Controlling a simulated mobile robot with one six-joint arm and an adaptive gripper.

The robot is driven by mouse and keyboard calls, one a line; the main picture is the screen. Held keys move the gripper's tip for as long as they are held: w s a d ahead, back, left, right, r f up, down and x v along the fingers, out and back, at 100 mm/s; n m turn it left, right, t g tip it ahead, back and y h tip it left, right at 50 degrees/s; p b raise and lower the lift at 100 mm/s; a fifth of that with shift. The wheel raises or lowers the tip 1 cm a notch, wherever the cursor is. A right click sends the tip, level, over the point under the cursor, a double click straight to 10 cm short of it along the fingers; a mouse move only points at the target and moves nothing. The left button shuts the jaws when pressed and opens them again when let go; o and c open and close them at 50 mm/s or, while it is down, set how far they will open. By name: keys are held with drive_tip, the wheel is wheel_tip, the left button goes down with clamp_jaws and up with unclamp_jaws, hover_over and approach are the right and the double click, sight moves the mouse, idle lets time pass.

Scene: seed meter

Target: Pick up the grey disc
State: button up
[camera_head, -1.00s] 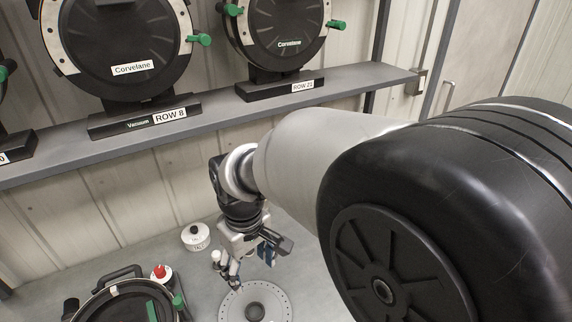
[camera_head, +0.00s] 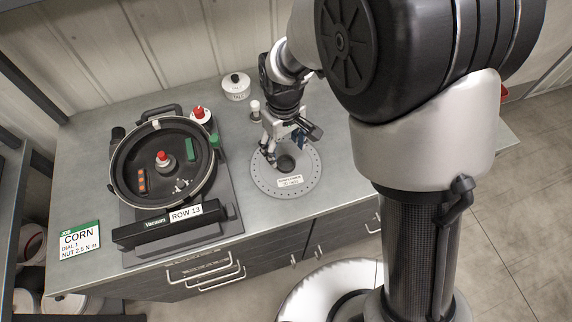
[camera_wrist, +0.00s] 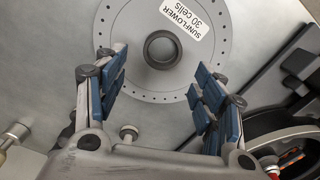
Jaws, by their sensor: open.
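The grey disc (camera_head: 263,185) lies flat on the grey worktop, right of the black round housing. It has a ring of small holes, a dark centre hole and a white label. In the wrist view the disc (camera_wrist: 215,70) fills the upper middle, and its label reads "SUNFLOWER 30 cells". My gripper (camera_head: 268,155) hangs over the disc's back left part. In the wrist view my gripper (camera_wrist: 158,85) is open, its blue-padded fingers apart on either side of the disc's near rim, with nothing between them. I cannot tell its exact height above the disc.
The black meter housing (camera_head: 125,185) marked ROW 13 stands left, with red and green knobs. A white lidded pot (camera_head: 236,87) and a small white-topped post (camera_head: 255,108) stand behind the disc. A CORN card (camera_head: 80,240) lies front left. The worktop's front edge runs close before the disc.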

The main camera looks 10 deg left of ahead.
sight(286, 166)
drive_tip(key=f, duration=0.1)
drive_tip(key=f+b, duration=0.1)
drive_tip(key=f, duration=0.1)
drive_tip(key=f+b, duration=0.1)
drive_tip(key=f, duration=0.1)
drive_tip(key=shift+s+d+f, duration=0.15)
drive_tip(key=shift+s+d, duration=0.1)
drive_tip(key=shift+s, duration=0.1)
drive_tip(key=c, duration=1.1)
